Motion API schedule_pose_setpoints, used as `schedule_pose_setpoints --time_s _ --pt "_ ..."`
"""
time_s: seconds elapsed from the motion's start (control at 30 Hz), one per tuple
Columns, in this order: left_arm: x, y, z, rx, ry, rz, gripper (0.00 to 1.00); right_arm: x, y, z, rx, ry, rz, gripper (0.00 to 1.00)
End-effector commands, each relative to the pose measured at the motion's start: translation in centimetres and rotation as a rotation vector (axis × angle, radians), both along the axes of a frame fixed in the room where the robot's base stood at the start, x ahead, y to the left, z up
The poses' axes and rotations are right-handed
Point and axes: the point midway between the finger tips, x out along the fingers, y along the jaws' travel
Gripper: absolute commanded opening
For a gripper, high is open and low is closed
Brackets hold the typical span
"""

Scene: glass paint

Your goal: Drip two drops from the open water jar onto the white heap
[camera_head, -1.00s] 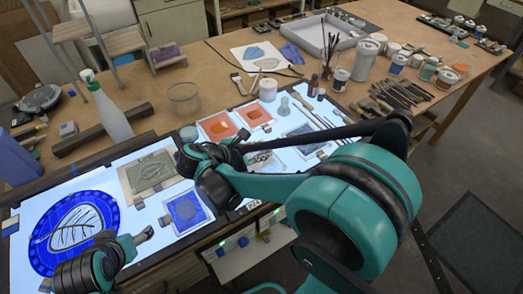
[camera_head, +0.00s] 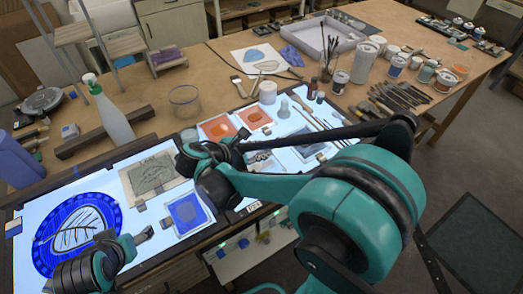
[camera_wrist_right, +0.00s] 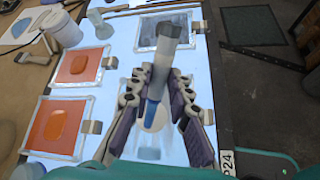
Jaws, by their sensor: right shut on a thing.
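My right gripper (camera_wrist_right: 161,82) is shut on a grey translucent dropper (camera_wrist_right: 165,45). Its narrower end points down in the right wrist view, over a pale, whitish oval patch (camera_wrist_right: 157,119) on a glass tile. This patch looks like the white heap; whether the tip touches it I cannot tell. In the head view my right gripper (camera_head: 228,150) is by the same tile, and the arm hides much of it. A small translucent jar (camera_head: 189,135), likely the water jar, stands behind the gripper to the left. My left gripper (camera_head: 145,236) is near the blue round panel (camera_head: 62,243); its opening is unclear.
Two orange tiles (camera_wrist_right: 58,125) and a grey tile (camera_wrist_right: 163,32) lie around the white patch on the light table. A glass muller (camera_head: 284,106), a white jar (camera_head: 267,92) and long tools stand or lie behind. A spray bottle (camera_head: 110,115) is at the left.

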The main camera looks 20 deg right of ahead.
Motion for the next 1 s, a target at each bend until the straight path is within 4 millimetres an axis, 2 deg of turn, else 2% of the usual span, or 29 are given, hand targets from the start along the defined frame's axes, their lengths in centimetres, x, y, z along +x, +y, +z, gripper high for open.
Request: schedule_pose_setpoints --time_s 0.43,0.8,1.0 --pt "0.0 0.0 0.4 0.0 0.0 0.0 0.74 0.0 0.0 0.6 -0.001 0.0 0.0 0.0" --pt "0.0 0.0 3.3 0.0 0.0 0.0 0.74 0.0 0.0 4.1 -0.001 0.0 0.0 0.0" --pt "0.0 0.0 3.4 0.0 0.0 0.0 0.74 0.0 0.0 4.4 -0.001 0.0 0.0 0.0"
